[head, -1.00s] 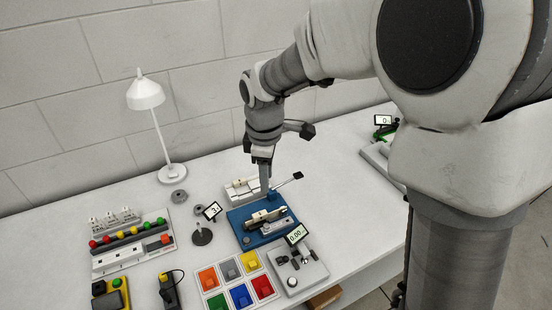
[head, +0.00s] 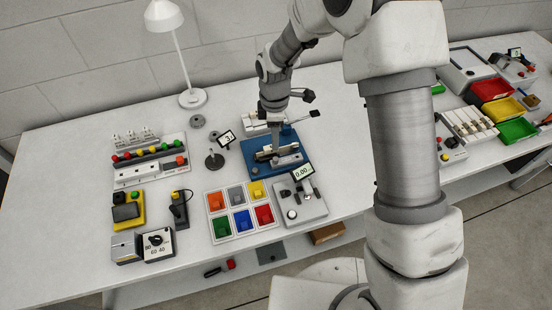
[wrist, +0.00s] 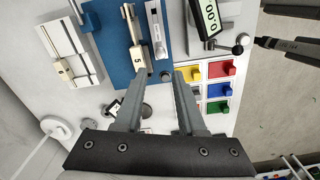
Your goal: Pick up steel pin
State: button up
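My gripper (head: 276,142) points down over the blue fixture (head: 254,168) on the bench. In the wrist view my gripper (wrist: 159,74) is open, its two grey fingers apart. The blue fixture (wrist: 110,68) carries a tan bar (wrist: 137,55) marked 5 and a silver slotted bar (wrist: 156,30). The tan bar's end lies near the left fingertip. A small dark round piece (wrist: 167,76) shows between the fingertips, near the right one. I cannot tell whether it is the steel pin. Nothing is visibly held.
A grey device with a 0.00 display (head: 303,173) and a tray of coloured blocks (head: 214,200) stand in front of the fixture. A small display on a stand (head: 226,137) is to its left. A white lamp (head: 192,98) stands behind. Bare bench lies at the far left.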

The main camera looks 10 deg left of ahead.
aim_at(276, 159)
jog(key=shift+d+f+p, duration=0.1)
jog(key=shift+f+p, duration=0.75)
jog(key=shift+f, duration=3.75)
jog(key=shift+c, duration=0.2)
grip_shut()
